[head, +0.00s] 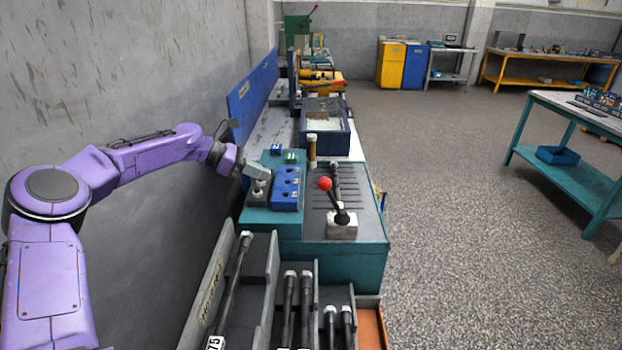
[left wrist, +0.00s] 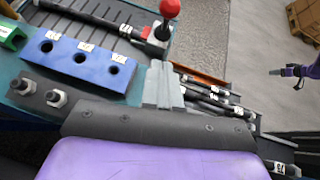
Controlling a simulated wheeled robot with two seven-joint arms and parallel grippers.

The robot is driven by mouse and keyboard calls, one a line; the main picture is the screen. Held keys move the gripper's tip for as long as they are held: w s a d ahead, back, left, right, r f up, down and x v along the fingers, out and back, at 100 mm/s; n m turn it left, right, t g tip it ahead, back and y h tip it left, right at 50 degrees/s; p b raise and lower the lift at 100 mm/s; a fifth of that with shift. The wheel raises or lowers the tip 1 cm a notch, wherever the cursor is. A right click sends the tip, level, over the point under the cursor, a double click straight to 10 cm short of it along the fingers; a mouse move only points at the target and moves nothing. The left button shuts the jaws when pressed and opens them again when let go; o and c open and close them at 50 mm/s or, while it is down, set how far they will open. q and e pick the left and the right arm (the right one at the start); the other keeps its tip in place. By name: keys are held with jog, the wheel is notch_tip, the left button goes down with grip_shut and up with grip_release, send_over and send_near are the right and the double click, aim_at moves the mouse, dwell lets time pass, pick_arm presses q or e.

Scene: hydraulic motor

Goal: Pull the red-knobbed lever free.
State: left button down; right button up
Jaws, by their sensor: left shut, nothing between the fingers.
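The red-knobbed lever (head: 342,215) stands tilted on a pale block on top of the teal bench, its red ball up and to the left. It also shows in the left wrist view (left wrist: 162,24), at the top, just beyond my fingertips. My left gripper (head: 257,171) is shut and empty, above the left part of the bench, to the left of the lever and apart from it. Its closed fingers also show in the left wrist view (left wrist: 162,84). What looks like my right gripper (left wrist: 276,72) is small at the right edge of the left wrist view; its fingers cannot be made out.
A blue block with holes (head: 287,188) lies between my left gripper and the lever. Grey bins with dark rods (head: 290,308) stand in front of the bench. A dark blue tray (head: 325,137) is behind it. A grey wall runs along the left; open floor lies right.

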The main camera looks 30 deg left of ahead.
pick_arm(q)
jog(key=w+d+f+p, duration=0.1)
jog(key=w+d+f, duration=0.1)
jog(key=d, duration=0.3)
jog(key=w+d+f, duration=0.1)
jog(key=w+d, duration=0.3)
jog(key=d, duration=0.1)
jog(key=shift+w+f+p, duration=0.15)
jog(key=shift+f+p, duration=0.25)
pick_arm(e)
jog(key=shift+s+r, duration=0.2)
jog(key=shift+r, duration=0.3)
jog(key=shift+s+r, duration=0.2)
jog(key=shift+r, duration=0.3)
